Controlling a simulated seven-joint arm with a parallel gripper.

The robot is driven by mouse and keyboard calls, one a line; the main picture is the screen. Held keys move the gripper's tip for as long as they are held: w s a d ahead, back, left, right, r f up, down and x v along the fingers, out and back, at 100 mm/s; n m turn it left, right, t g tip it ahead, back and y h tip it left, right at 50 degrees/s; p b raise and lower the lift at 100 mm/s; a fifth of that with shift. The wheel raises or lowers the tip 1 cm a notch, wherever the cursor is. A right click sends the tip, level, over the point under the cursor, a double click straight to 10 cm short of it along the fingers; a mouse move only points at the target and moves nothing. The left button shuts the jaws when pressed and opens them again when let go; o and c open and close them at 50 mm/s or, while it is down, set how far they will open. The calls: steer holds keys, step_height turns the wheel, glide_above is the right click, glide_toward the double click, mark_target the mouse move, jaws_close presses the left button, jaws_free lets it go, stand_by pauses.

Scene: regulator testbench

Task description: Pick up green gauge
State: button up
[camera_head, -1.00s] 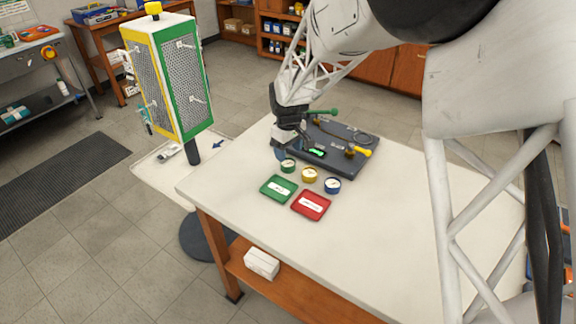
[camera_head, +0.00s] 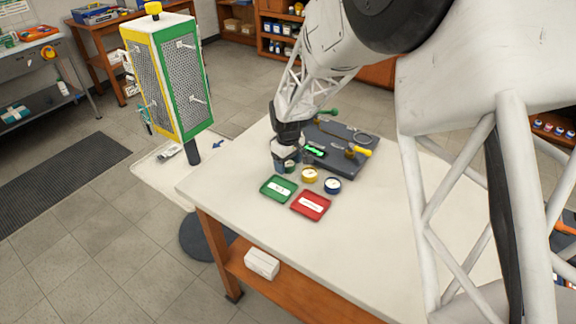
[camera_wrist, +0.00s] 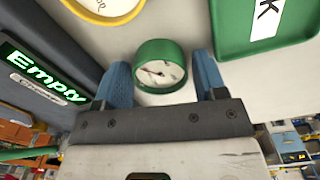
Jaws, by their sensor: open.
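The green gauge (camera_wrist: 160,66) is a short round cylinder with a white dial. In the wrist view it lies between the two blue fingers of my gripper (camera_wrist: 162,82), with a small gap at each side. In the head view the green gauge (camera_head: 289,166) is partly hidden by my gripper (camera_head: 283,164), which points down over it at the table. My gripper is open. The gauge stands on the white table (camera_head: 240,190), left of the yellow gauge (camera_head: 309,175).
A green tray (camera_head: 268,187) and a red tray (camera_head: 311,213) lie in front. A dark test board (camera_head: 355,136) with a lit display (camera_wrist: 45,75) lies behind. The table's right side is clear.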

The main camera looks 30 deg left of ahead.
mark_target(288, 163)
steer(key=shift+c, duration=0.3)
steer(key=c, duration=0.7)
steer(key=shift+r, duration=0.15)
steer(key=shift+r, duration=0.8)
steer(key=shift+s+d+r, duration=0.1)
steer(key=shift+r, duration=0.85)
steer(key=s+d, duration=0.3)
steer(key=s+d+r, duration=0.1)
steer(key=s+d, duration=0.6)
steer(key=d, duration=0.1)
steer(key=shift+s+d+r, duration=0.15)
steer(key=shift+s+d, duration=0.05)
steer(key=shift+s, duration=0.2)
